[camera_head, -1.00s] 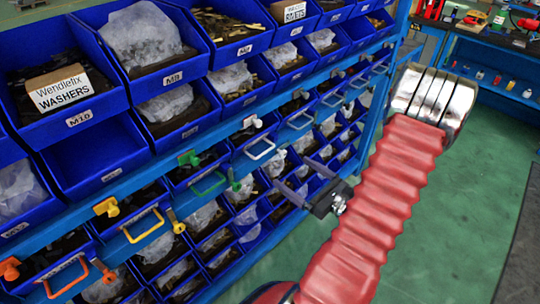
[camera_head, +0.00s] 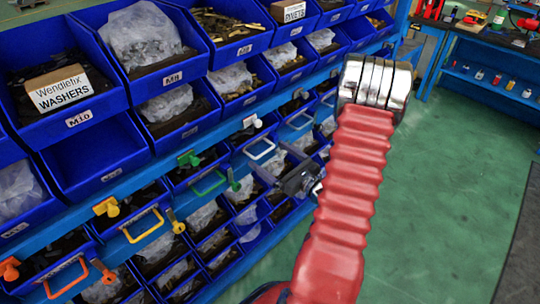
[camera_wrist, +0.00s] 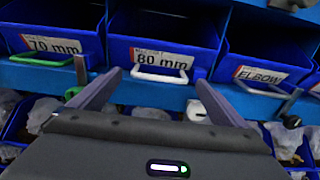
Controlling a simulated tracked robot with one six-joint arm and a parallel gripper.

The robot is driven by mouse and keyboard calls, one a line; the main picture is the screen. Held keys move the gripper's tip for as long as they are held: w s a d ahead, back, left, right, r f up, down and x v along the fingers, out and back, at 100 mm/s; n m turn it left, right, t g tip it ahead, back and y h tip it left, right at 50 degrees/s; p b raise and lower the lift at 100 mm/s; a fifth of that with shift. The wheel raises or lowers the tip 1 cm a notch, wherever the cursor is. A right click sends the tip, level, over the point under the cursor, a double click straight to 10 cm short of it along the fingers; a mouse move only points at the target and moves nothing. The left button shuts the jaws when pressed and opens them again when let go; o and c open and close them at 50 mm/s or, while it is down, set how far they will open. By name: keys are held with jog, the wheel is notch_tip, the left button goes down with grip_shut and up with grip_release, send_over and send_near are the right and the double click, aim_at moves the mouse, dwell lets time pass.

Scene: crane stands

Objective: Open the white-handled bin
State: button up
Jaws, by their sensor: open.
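The white-handled bin (camera_wrist: 165,40) is blue with an "80 mm" label, and its front lines up with its neighbours. Its white handle (camera_wrist: 160,77) shows low on the front in the wrist view, and also in the head view (camera_head: 262,148). My gripper (camera_wrist: 159,78) is open and empty, its two dark fingers on either side of the handle in the picture. Whether the fingertips reach the handle's depth cannot be told. In the head view my gripper (camera_head: 280,172) is just below and right of the handle. A white knob (camera_wrist: 196,109) sits below the handle's right end.
A "70 mm" bin (camera_wrist: 50,35) with a green handle (camera_wrist: 40,59) is on the left, and an "ELBOW" bin (camera_wrist: 265,50) on the right. Knobs stick out below the handles. Open bins fill the rack above and below. Green floor (camera_head: 450,190) to the right is clear.

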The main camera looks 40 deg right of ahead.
jog(key=shift+w, duration=0.55)
jog(key=shift+c, duration=0.4)
jog(key=c, duration=1.4)
jog(key=shift+d, duration=0.15)
